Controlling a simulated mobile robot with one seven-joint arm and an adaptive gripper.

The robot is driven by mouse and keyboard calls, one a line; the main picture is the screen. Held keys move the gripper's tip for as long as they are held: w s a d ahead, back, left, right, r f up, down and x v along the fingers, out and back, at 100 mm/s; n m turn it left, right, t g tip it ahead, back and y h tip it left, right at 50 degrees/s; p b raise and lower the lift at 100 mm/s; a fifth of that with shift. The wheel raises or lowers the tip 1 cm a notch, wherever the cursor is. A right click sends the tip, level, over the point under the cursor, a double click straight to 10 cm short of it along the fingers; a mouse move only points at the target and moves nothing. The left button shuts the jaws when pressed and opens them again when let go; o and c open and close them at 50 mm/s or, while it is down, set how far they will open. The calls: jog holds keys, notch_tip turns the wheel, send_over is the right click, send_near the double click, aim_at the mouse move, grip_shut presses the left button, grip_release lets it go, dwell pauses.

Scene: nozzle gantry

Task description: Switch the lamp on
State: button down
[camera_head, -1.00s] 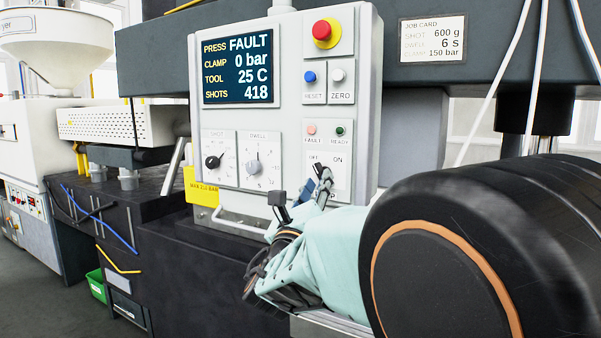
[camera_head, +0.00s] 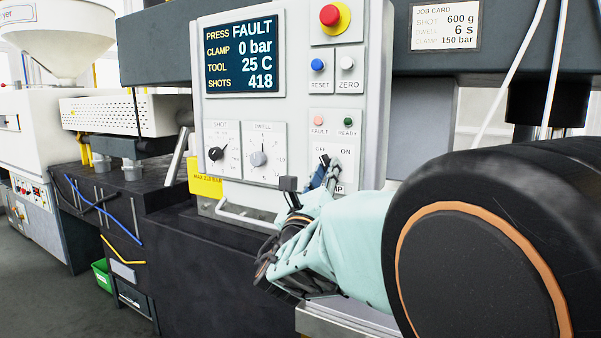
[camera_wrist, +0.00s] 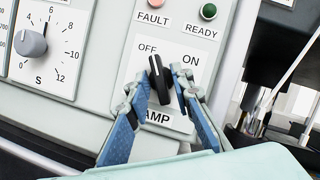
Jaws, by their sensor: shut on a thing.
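The lamp switch is a black rotary knob (camera_wrist: 159,79) with a white pointer line, on a white plate marked OFF and ON. In the wrist view its upper end tilts left, towards OFF. The lower label reads "AMP", its first letter hidden by a finger. My gripper (camera_wrist: 162,84) has its blue-padded fingers on either side of the knob and is shut on it. In the head view my gripper (camera_head: 326,170) is at the lower right of the control panel (camera_head: 298,100), and its fingers largely hide the knob.
Above the switch are a FAULT light (camera_wrist: 157,3) and a READY light (camera_wrist: 209,11). A dwell dial (camera_wrist: 31,43) lies to the left. A red emergency button (camera_head: 329,15), blue RESET (camera_head: 318,65) and white ZERO (camera_head: 347,63) sit higher. A handle bar (camera_head: 245,217) runs below.

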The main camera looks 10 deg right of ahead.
jog(key=shift+f+m+h+b, duration=0.15)
jog(key=shift+m+h+b, duration=0.25)
jog(key=shift+b, duration=0.15)
jog(key=shift+w+a+r+m+g+h+b, duration=0.1)
jog(key=shift+m+g+h+b, duration=0.85)
jog(key=shift+m+b, duration=1.3)
jog(key=shift+a+r+m+g+h+b, duration=0.1)
jog(key=shift+m+g+h+b, duration=0.9)
jog(key=shift+m, duration=2.2)
jog(key=shift+w+a+m+g+h+b, duration=0.1)
jog(key=shift+m+g+h+b, duration=0.45)
jog(key=shift+m+h+b, duration=1.3)
jog(key=shift+d+m+y, duration=0.1)
jog(key=shift+m+y, duration=0.4)
jog(key=shift+m, duration=0.6)
jog(key=c, duration=2)
grip_release()
jog(key=v, duration=1.2)
jog(key=shift+r, duration=0.15)
